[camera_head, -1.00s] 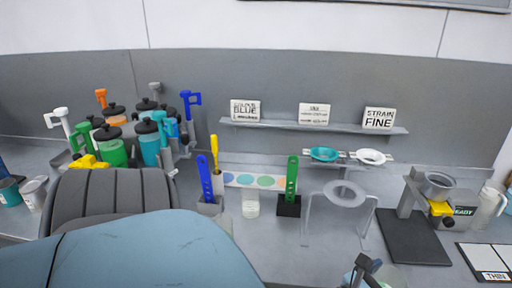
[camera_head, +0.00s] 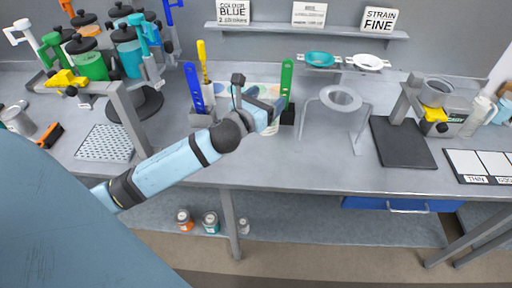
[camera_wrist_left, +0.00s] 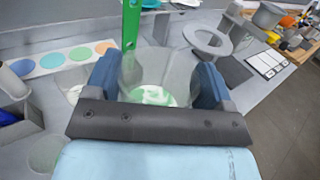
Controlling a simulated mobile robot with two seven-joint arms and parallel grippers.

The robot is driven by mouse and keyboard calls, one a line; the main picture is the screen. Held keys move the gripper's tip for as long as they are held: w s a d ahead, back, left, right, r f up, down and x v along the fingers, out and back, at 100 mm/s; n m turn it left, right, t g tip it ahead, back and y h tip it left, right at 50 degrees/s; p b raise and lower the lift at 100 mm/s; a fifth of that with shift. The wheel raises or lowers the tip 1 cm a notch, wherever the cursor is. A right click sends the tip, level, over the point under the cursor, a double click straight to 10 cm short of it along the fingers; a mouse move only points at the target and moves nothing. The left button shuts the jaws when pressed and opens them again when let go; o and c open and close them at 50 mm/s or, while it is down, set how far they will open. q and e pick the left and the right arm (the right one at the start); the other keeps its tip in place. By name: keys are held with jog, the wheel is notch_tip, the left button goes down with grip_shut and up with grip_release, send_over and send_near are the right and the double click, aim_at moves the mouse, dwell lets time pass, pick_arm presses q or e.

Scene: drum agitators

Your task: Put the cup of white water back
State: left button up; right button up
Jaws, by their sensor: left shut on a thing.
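My left gripper (camera_head: 262,112) is shut on a clear cup (camera_head: 270,128), in front of the green upright paddle at the counter's back. In the left wrist view the cup (camera_wrist_left: 158,72) sits between the blue fingers of my gripper (camera_wrist_left: 157,82), with pale whitish-green contents at its bottom. The cup looks upright there. In the head view my wrist and fingers hide most of it, and I cannot tell whether it touches the counter. My right gripper is not in view.
A strip with coloured spots (camera_wrist_left: 65,58) lies left of the cup. The green paddle (camera_head: 287,80) stands close by, and a blue paddle (camera_head: 194,88) stands further left. A grey ring stand (camera_head: 341,100) is to the right. Several coloured jars (camera_head: 92,62) crowd the back left.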

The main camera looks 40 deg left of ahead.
pick_arm(q)
jog(key=w+a+r, duration=0.3)
jog(key=a+r, duration=0.1)
notch_tip(320, 180, down, 20)
jog(key=b, duration=0.1)
jog(key=shift+r, duration=0.15)
jog(key=shift+s, duration=0.1)
jog(key=shift+f, duration=0.25)
jog(key=o, duration=1.3)
jog(key=shift+r, duration=0.1)
jog(key=s+b, duration=0.2)
jog(key=s, duration=1)
jog(key=shift+r, duration=0.15)
